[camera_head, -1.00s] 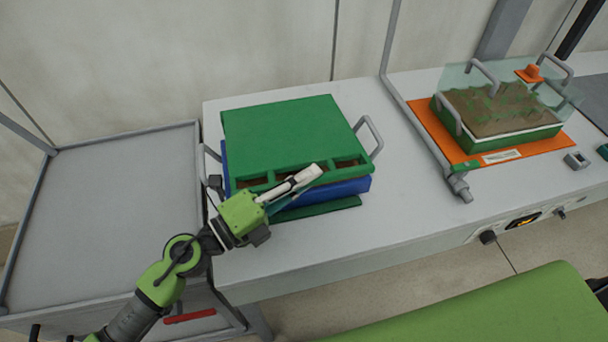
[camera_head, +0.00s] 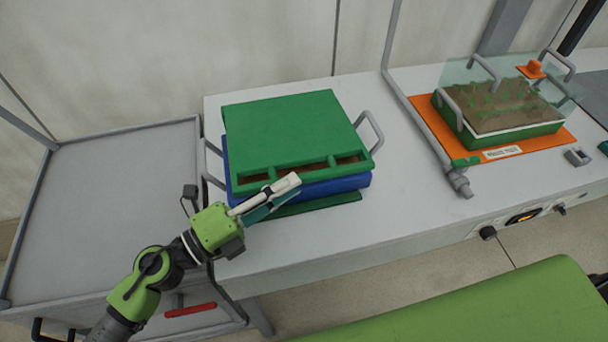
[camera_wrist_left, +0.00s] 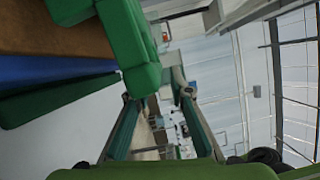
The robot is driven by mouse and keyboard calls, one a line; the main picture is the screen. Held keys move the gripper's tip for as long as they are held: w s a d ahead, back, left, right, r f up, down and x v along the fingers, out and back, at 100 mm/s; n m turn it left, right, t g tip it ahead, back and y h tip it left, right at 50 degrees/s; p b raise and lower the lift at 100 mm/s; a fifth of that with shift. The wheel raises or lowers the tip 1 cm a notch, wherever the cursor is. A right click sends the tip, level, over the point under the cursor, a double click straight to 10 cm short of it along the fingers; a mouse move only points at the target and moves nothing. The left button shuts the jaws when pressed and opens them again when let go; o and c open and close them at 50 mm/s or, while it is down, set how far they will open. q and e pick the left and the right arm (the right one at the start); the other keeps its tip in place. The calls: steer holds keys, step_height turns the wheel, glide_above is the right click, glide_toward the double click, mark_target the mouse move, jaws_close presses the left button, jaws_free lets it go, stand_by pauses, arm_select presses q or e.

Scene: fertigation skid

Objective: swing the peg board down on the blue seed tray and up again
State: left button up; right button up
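The green peg board (camera_head: 285,125) lies over the blue seed tray (camera_head: 338,185), covering most of it. Its front rail has several slots with brown showing through. I cannot tell whether the board is fully seated on the tray. In the left wrist view the board's green edge (camera_wrist_left: 128,42) is just ahead of the fingers, with the blue tray side (camera_wrist_left: 50,70) at left. My left gripper (camera_head: 283,190) is at the board's front edge. Its fingers are apart in the wrist view (camera_wrist_left: 157,100), with nothing seen held between them. My right gripper is not in view.
Grey loop handles (camera_head: 370,133) stand beside the tray. A dark green strip (camera_head: 322,204) lies in front of it. To the right, a planted tray (camera_head: 500,128) with a clear cover sits on an orange mat (camera_head: 425,105).

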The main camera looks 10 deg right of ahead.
arm_select(q)
steer(key=v, duration=0.6)
steer(key=shift+s+a, duration=0.2)
steer(key=shift+a, duration=0.1)
